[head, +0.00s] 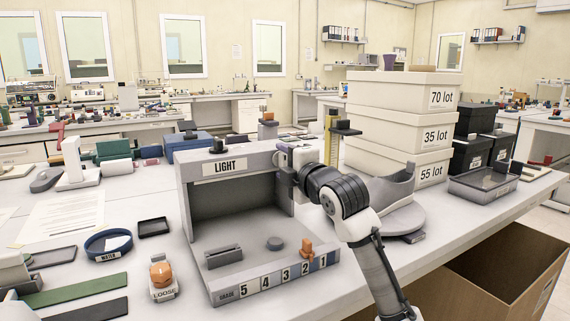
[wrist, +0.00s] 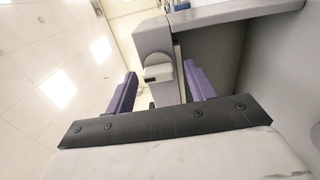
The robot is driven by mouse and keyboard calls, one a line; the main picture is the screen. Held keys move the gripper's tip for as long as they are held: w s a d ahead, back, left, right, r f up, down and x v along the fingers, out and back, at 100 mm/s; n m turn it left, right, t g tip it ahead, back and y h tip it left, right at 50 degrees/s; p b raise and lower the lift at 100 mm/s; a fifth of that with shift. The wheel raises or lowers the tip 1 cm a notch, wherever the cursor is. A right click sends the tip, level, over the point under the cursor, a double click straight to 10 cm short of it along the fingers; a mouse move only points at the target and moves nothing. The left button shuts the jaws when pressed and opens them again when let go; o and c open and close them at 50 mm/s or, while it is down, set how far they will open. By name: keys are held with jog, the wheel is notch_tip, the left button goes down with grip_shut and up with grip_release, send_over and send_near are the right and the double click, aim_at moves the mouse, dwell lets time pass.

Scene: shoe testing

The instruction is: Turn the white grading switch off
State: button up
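The grey grading booth (head: 228,155) labelled LIGHT stands on the white table in the head view. Its grey wall (wrist: 225,14) fills the upper right of the wrist view. My gripper (head: 286,158) is at the booth's upper right edge. In the wrist view its two purple fingers (wrist: 160,84) are apart with a gap between them. A pale block with a rounded end (wrist: 158,72), seemingly the white switch on its grey housing, shows in this gap. I cannot tell if the fingers touch it, or its on/off position. In the head view my arm and gripper hide that spot.
White lot boxes (head: 392,128) are stacked right of my arm, with a grey shoe-shaped piece (head: 398,188) close beside it. An open cardboard box (head: 500,270) is at the lower right.

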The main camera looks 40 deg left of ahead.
jog(key=b+v, duration=0.2)
jog(key=v, duration=1.2)
jog(key=shift+a, duration=0.15)
